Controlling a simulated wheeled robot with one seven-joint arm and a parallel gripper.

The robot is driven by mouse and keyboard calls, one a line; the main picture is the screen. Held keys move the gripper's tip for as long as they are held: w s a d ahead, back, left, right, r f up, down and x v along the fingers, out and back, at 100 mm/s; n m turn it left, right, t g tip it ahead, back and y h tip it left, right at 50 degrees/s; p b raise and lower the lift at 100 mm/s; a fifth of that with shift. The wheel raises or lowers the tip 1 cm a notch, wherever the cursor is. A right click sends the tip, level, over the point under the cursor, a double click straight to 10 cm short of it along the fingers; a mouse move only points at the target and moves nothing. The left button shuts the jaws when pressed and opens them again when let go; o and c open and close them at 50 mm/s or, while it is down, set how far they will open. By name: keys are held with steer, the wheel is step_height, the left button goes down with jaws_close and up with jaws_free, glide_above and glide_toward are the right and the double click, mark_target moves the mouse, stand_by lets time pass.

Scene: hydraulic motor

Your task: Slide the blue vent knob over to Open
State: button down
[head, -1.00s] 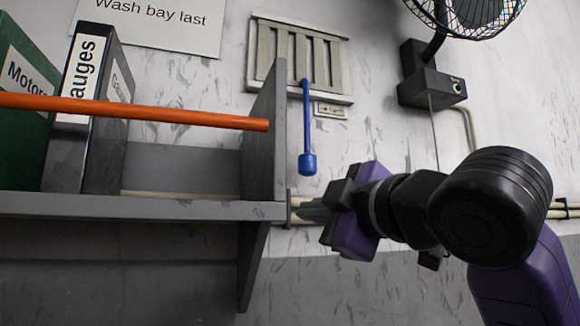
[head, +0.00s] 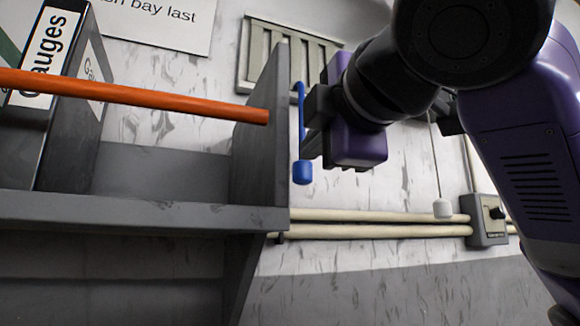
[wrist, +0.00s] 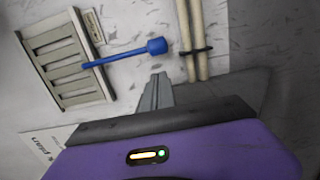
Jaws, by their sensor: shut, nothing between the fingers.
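The blue vent knob (head: 302,172) is a small blue cylinder at the lower end of a blue rod that hangs from the slatted vent (head: 257,62) on the wall. Contact cannot be told. Any Open mark is unreadable.
A grey shelf (head: 150,212) with an upright end panel stands close to the left of the knob. An orange bar (head: 130,96) crosses its front. Cream pipes (head: 375,223) run below the knob. A white pull knob (head: 443,208) and grey switch box (head: 487,220) are at right.

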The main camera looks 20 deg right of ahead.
mark_target(305, 170)
steer(key=shift+w, duration=0.1)
steer(key=w+p, duration=0.4)
steer(key=w, duration=0.5)
steer(key=shift+w+d, duration=0.4)
steer(key=shift+d, duration=0.05)
steer(key=shift+d, duration=1.5)
